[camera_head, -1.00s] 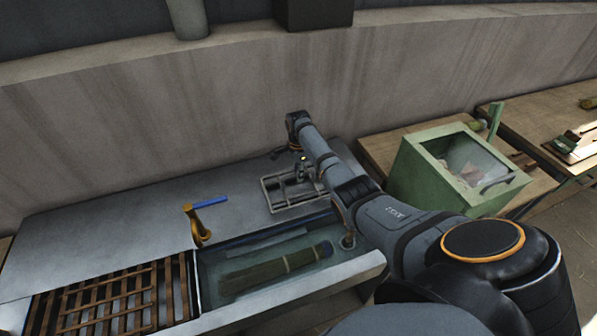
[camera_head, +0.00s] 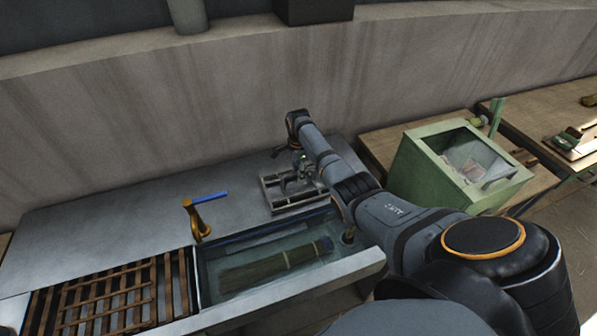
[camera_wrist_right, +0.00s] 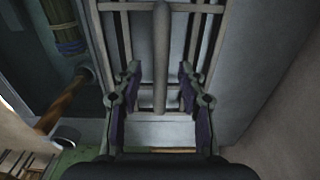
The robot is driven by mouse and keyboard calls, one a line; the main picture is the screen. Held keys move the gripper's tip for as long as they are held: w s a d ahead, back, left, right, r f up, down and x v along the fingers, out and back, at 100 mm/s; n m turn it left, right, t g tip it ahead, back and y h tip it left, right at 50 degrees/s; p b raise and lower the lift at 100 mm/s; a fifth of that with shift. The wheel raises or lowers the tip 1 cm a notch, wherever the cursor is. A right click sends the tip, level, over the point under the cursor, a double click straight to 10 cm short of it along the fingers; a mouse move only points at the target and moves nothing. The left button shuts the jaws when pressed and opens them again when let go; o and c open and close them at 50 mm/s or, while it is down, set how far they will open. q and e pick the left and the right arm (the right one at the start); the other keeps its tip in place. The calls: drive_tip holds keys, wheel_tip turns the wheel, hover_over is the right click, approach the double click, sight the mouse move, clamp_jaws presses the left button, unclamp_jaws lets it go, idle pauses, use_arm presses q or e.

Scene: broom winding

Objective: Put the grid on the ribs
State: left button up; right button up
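A brown slatted lattice (camera_head: 108,298) lies over long brown ribs (camera_head: 180,282) in the basin at the lower left of the head view. A grey metal frame with bars (camera_head: 268,184) lies on the counter at the back right. My right gripper (camera_head: 303,168) is over this frame, reaching down from the right. In the wrist view my right gripper (camera_wrist_right: 158,98) is open, with a finger on each side of the frame's raised middle bar (camera_wrist_right: 161,50). Whether the fingers touch the bar I cannot tell. My left gripper is not in view.
A water basin holding a straw broom (camera_head: 275,266) sits in front of the frame. A brass tap with a blue handle (camera_head: 198,218) stands between the frame and the ribs. The counter behind the tap (camera_head: 110,215) is clear. A green glazed box (camera_head: 430,180) stands at right.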

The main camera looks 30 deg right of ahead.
drive_tip(key=shift+f, duration=0.1)
wheel_tip(320, 180, up, 19)
drive_tip(key=p, duration=0.9)
idle(0.6)
